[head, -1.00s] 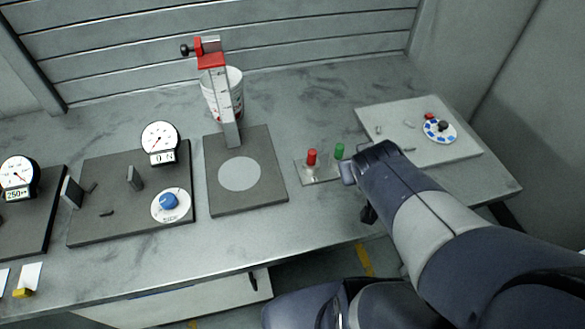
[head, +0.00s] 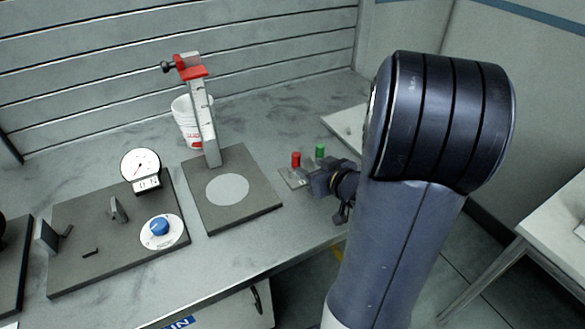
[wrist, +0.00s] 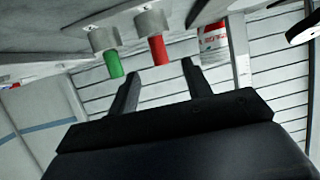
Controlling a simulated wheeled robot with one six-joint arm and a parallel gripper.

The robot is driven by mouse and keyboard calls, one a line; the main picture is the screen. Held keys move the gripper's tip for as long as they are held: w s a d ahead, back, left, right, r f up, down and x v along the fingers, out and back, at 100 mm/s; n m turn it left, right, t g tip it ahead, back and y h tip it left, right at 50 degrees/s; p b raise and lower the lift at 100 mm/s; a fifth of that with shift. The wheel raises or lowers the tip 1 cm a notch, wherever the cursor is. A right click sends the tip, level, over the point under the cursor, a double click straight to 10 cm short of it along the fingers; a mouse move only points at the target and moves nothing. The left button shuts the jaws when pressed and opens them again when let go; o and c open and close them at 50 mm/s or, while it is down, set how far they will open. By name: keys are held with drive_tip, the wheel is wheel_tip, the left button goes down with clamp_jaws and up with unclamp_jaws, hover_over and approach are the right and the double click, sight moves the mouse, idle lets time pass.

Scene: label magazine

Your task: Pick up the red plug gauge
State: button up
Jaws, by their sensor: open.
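My gripper (head: 314,180) is open and empty, low at the front right of the holder. In the wrist view my two fingers (wrist: 160,67) point towards the red gauge, which lines up between their tips. I cannot tell if it is inside the jaws.
A dark plate with a grey disc (head: 228,189) carries an upright red-topped stand (head: 203,115), left of the holder. A white cup (head: 184,122) stands behind. A dial fixture (head: 110,240) lies further left. A pale board (head: 345,125) is partly hidden by my arm.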

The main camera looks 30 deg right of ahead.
sight(299, 161)
drive_tip(key=x, duration=0.8)
drive_tip(key=shift+w+f, duration=0.2)
drive_tip(key=shift+w, duration=0.15)
drive_tip(key=shift+d, duration=0.1)
clamp_jaws()
